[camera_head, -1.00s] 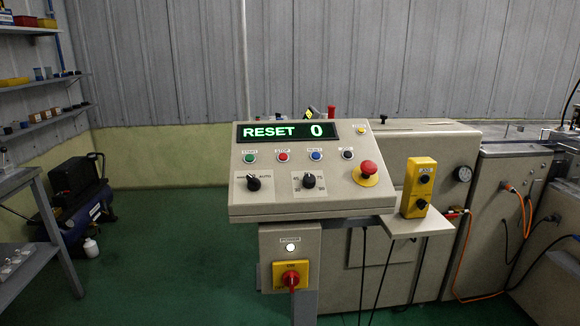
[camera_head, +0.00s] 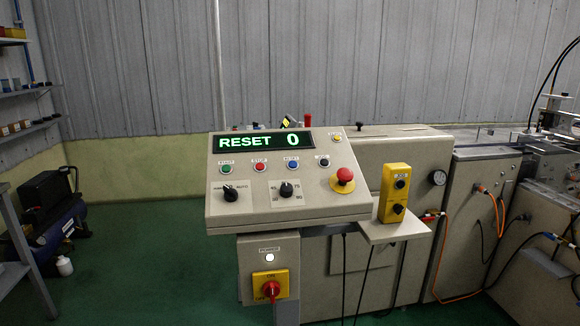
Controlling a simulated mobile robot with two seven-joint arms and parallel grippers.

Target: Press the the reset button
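The control panel (camera_head: 310,205) stands in the middle of the head view, tilted toward me. Its display (camera_head: 262,142) reads "RESET 0" in green. Below the display is a row of small buttons: a green start button (camera_head: 226,169), a red stop button (camera_head: 260,167), the blue reset button (camera_head: 292,165) and a dark button (camera_head: 324,162). The reset button is uncovered and nothing touches it. Neither of my grippers shows in the head view.
A red emergency knob (camera_head: 344,176) and two dark selector knobs sit on the panel. A yellow button box (camera_head: 393,193) stands on a small shelf at its right. A red-handled switch (camera_head: 270,288) is below. Shelves and a compressor are left; green floor lies between.

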